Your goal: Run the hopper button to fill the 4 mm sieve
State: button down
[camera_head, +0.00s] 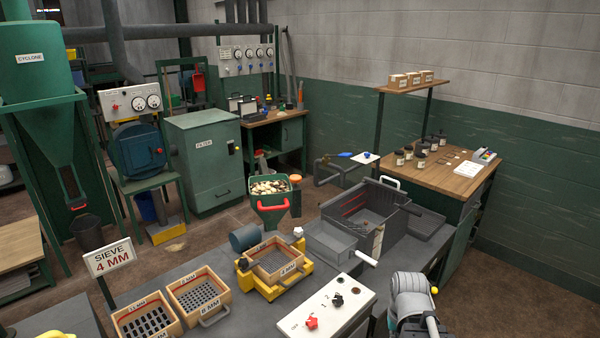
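A green hopper (269,206) with a red handle at its front stands at the middle, filled with pale and brown lumps (270,187). In front of it, a wooden-framed sieve (262,246) sits on a yellow shaker base (254,284). Its front label is small and seems to read 4 MM; its mesh looks bare. A white control box (328,309) at the front carries a red knob (311,323) and dark controls (338,300). I cannot tell which one is the hopper button. A grey part of my arm shows at the lower right; my gripper's fingers are not visible.
A sign (112,257) reads SIEVE 4 MM. Two coarser sieves, one marked 8 MM (199,293) and another beside it (147,319), lie at the front left. A grey open box (360,212) stands right of the hopper. A wooden bench (437,175) with jars is behind.

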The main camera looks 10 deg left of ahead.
aim_at(294, 178)
jog(key=z, duration=0.75)
jog(key=k, duration=0.8)
jog(key=u, duration=0.75)
jog(key=i, duration=1)
jog(key=z, duration=0.05)
